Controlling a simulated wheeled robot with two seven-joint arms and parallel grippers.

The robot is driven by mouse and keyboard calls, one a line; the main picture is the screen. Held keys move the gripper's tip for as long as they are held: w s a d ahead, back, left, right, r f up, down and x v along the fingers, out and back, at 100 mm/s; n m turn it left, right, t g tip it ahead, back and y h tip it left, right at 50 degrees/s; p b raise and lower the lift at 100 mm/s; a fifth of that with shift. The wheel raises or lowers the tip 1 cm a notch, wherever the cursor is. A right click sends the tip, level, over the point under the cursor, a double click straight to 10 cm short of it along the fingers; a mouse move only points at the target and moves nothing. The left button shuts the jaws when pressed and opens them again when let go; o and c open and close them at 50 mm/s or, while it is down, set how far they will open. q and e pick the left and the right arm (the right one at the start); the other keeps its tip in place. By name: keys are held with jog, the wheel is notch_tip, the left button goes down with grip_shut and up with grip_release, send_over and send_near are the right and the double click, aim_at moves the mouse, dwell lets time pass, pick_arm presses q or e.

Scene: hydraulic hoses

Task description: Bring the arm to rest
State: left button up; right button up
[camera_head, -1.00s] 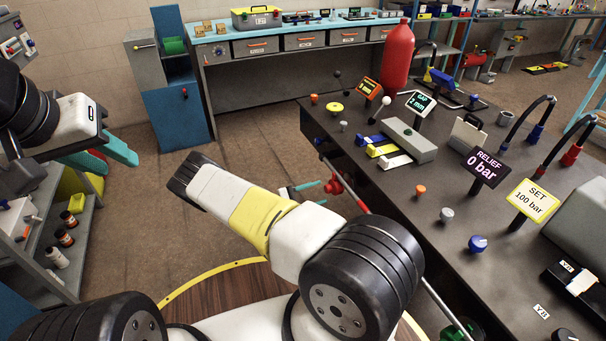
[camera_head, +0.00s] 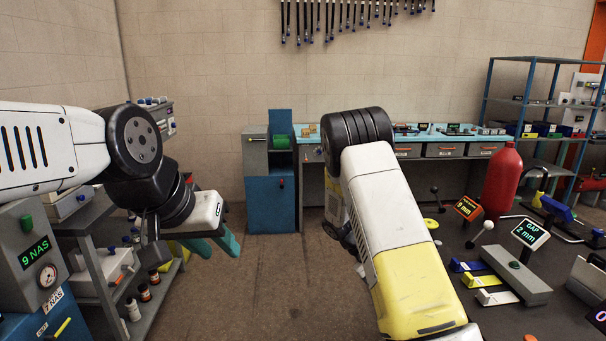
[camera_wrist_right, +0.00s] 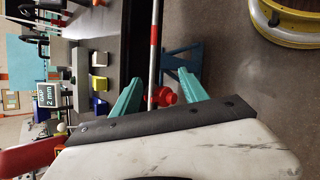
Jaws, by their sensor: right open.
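My left gripper (camera_head: 220,243) hangs at the left of the head view, its two teal fingers apart with nothing between them. The white and black left arm comes in from the left edge. My right arm's white and yellow link stands in the middle of the head view; its gripper is hidden there. In the right wrist view my right gripper (camera_wrist_right: 161,84) shows two teal fingers spread wide and empty. A red knob (camera_wrist_right: 163,97) and a red-and-white rod (camera_wrist_right: 154,50) show behind the gap.
A dark bench at the right carries a GAP display (camera_head: 531,233), a grey block (camera_head: 516,275) and a red cylinder (camera_head: 502,185). A grey shelf with bottles (camera_head: 145,293) stands below the left gripper. A blue cabinet (camera_head: 270,204) is at the back. The floor between is clear.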

jog(key=s+a+r+t+y, duration=0.3)
jog(key=s+r, duration=0.3)
jog(key=r, duration=0.3)
jog(key=s+a+r+m+t+y, duration=0.1)
jog(key=s+a+r+t+y, duration=0.2)
jog(key=s+r, duration=0.4)
jog(key=s+a+r+m+t+y, duration=0.1)
jog(key=s+a+r+t+y, duration=0.3)
jog(key=r, duration=0.8)
jog(key=s+a, duration=0.1)
jog(key=s, duration=0.1)
jog(key=shift+s+a+r+y, duration=0.15)
jog(key=shift+s+a+y, duration=0.25)
